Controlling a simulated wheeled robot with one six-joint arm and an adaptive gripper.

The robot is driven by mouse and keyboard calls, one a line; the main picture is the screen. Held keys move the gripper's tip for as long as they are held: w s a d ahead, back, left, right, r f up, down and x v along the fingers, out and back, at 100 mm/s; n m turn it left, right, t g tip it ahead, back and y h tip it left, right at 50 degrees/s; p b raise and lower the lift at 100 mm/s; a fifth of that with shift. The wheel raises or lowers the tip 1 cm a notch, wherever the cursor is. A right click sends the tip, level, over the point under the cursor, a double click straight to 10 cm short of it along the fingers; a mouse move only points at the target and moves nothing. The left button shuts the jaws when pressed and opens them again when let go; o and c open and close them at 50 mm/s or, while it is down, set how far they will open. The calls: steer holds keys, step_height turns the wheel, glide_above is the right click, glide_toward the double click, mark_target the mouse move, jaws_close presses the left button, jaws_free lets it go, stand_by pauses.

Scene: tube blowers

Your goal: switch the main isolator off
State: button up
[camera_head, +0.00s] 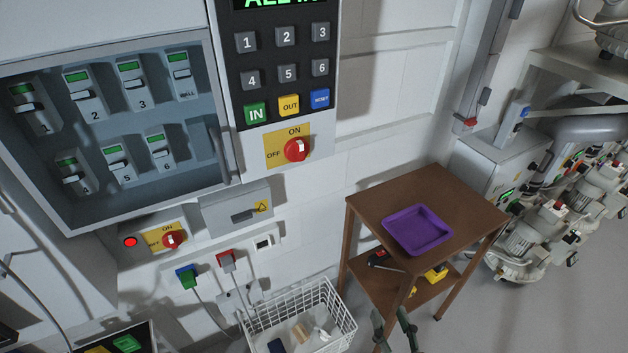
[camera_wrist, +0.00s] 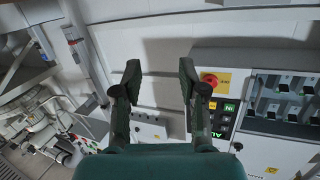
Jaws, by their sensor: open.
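Two red rotary switches on yellow ON/OFF plates show in the head view, and no readable label tells which is the main isolator. The upper red knob (camera_head: 296,149) is below the keypad, with ON above it and OFF to its left. It also shows in the wrist view (camera_wrist: 209,79), just right of my fingers. The lower red knob (camera_head: 172,239) is under the breaker cabinet, beside a lit red lamp (camera_head: 130,241). The exact knob positions are too small to tell. My gripper (camera_head: 390,312), also in the wrist view (camera_wrist: 159,74), is open and empty, apart from both knobs.
The breaker cabinet (camera_head: 217,105) holds several switches showing green. A brown table (camera_head: 459,197) with a purple tray (camera_head: 417,248) stands right of the panels. A white wire basket (camera_head: 345,322) is below. Pumps (camera_head: 540,225) stand at the far right. Wall between keypad and table is bare.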

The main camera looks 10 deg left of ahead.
steer(key=w+a+r+n+y, duration=0.2)
steer(key=w+a+r+y, duration=0.1)
steer(key=w+a+r, duration=0.45)
steer(key=n+g+y, duration=0.1)
steer(key=n+y, duration=0.2)
glide_toward(302, 151)
steer(key=x, duration=0.8)
steer(key=shift+w+a, duration=0.2)
steer(key=shift+w, duration=0.15)
jaws_close()
